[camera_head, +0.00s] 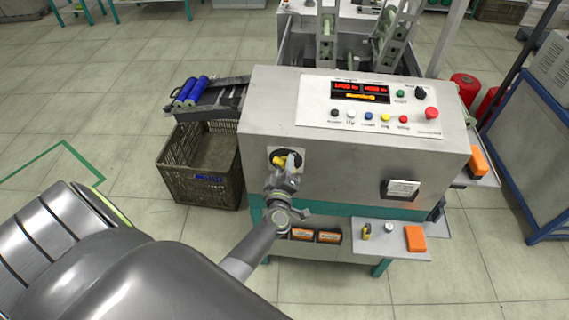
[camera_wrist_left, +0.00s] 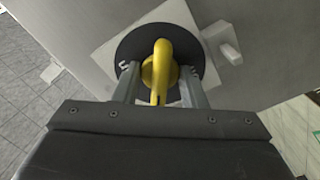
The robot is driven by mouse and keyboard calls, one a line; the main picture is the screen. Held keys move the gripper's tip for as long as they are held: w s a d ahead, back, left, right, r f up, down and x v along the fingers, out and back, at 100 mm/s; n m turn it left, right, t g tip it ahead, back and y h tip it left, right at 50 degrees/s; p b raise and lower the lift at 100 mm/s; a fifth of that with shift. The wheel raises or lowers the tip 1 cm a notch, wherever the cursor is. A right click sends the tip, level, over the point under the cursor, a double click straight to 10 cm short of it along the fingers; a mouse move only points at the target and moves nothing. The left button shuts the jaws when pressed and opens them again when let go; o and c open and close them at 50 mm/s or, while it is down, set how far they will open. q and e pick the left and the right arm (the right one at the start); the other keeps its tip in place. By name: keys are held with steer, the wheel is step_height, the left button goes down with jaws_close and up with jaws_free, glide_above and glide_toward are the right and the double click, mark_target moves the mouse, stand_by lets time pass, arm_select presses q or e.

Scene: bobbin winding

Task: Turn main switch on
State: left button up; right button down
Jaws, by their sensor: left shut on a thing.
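The main switch is a yellow rotary handle (camera_wrist_left: 161,68) on a round black plate (camera_wrist_left: 130,48), set on the machine's front face at its left side. In the head view the yellow handle (camera_head: 278,161) shows just past my left gripper (camera_head: 286,172). In the left wrist view the fingers of my left gripper (camera_wrist_left: 160,88) stand on both sides of the yellow handle and are shut on it. The handle's grip points toward the gripper in that view. My right gripper is in neither view.
The machine's panel (camera_head: 368,104) carries a lit red display, coloured buttons and a red knob (camera_head: 431,113). A brown crate (camera_head: 200,165) stands on the floor to the left, below a tray with blue rolls (camera_head: 190,88). A low shelf (camera_head: 385,240) holds an orange block (camera_head: 415,239).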

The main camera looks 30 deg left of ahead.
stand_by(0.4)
arm_select(q)
steer(key=shift+m+p, duration=1.2)
steer(key=shift+m, duration=0.3)
steer(key=shift+m+p, duration=0.3)
steer(key=shift+m, duration=0.2)
